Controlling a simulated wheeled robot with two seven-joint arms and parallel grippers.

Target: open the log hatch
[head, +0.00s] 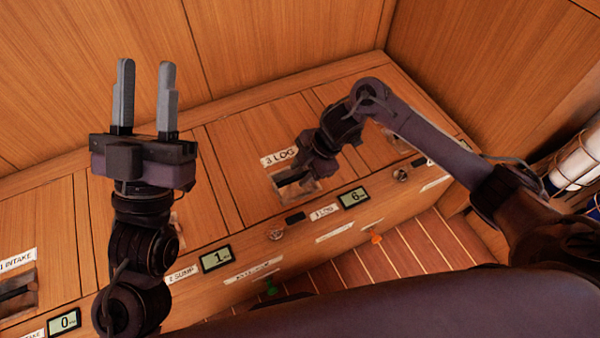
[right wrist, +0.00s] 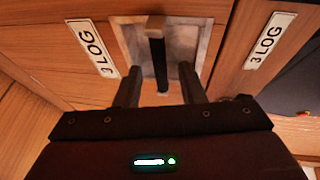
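The log hatch (head: 243,160) is a wooden panel in the bench top with a "3 LOG" label (head: 280,157), and it lies flush and closed. Its dark handle bar (right wrist: 157,62) sits in a pale metal recess (right wrist: 190,40) in the right wrist view. My right gripper (right wrist: 160,72) is open, with its fingers either side of the bar's near end and no visible contact. In the head view the right arm's wrist partly hides the recess and the fingertips. My left gripper (head: 145,78) is open and empty, fingers pointing up, above the bench at left.
The bench front carries displays reading 6 (head: 353,197), 1 (head: 215,258) and 0 (head: 64,322). An intake hatch handle (head: 15,290) is at far left. Wooden walls rise behind; a white cylinder (head: 576,162) is at right.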

